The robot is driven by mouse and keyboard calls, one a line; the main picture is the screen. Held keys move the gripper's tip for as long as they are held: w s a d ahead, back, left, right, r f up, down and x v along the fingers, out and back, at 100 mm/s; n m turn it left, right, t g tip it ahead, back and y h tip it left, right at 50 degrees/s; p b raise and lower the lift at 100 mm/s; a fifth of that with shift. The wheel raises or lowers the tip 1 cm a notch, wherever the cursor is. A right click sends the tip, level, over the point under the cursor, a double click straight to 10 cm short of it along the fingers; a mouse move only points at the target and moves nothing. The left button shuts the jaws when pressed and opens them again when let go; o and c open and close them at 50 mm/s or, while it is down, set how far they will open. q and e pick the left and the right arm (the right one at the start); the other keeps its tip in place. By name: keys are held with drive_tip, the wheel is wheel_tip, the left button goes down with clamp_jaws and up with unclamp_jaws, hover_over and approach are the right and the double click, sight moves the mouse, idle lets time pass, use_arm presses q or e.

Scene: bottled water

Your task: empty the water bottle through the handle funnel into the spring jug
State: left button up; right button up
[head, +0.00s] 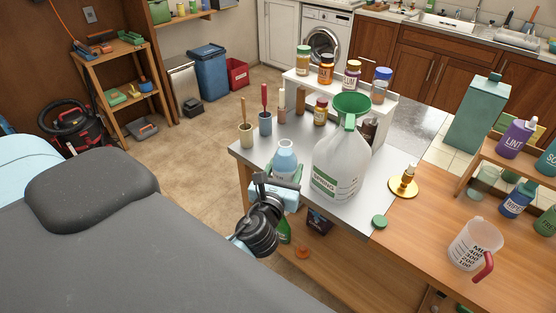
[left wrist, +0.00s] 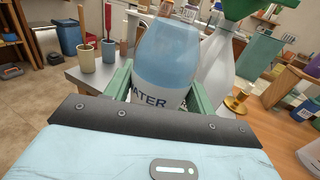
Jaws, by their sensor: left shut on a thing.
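The water bottle (head: 285,160), light blue with a label reading WATER, stands about upright in my left gripper (head: 279,185). In the left wrist view the bottle (left wrist: 166,60) sits between the two green fingers, which are shut on it. The large translucent spring jug (head: 340,168) stands on the grey tabletop just right of the bottle. The green handle funnel (head: 352,106) sits in the jug's mouth, higher than the bottle's top. In the left wrist view the jug (left wrist: 217,66) and funnel (left wrist: 240,8) are partly cut off. My right gripper is not in view.
A green cap (head: 379,222) and a brass stand (head: 403,182) are right of the jug. A measuring cup (head: 474,245) stands farther right. Several jars sit on a white riser (head: 381,107) behind. Two cups (head: 246,136) with tools stand left. A dark padded surface (head: 130,240) fills the lower left.

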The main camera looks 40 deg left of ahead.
use_arm(q)
drive_tip(key=s+d+r+m+h, duration=0.2)
drive_tip(key=s+d+h, duration=0.3)
drive_tip(key=s+d, duration=0.3)
drive_tip(key=shift+s+d+r+m+t+h, duration=0.3)
drive_tip(key=shift+r+m+t, duration=0.1)
drive_tip(key=shift+m, duration=0.4)
drive_tip(key=shift+a, duration=0.15)
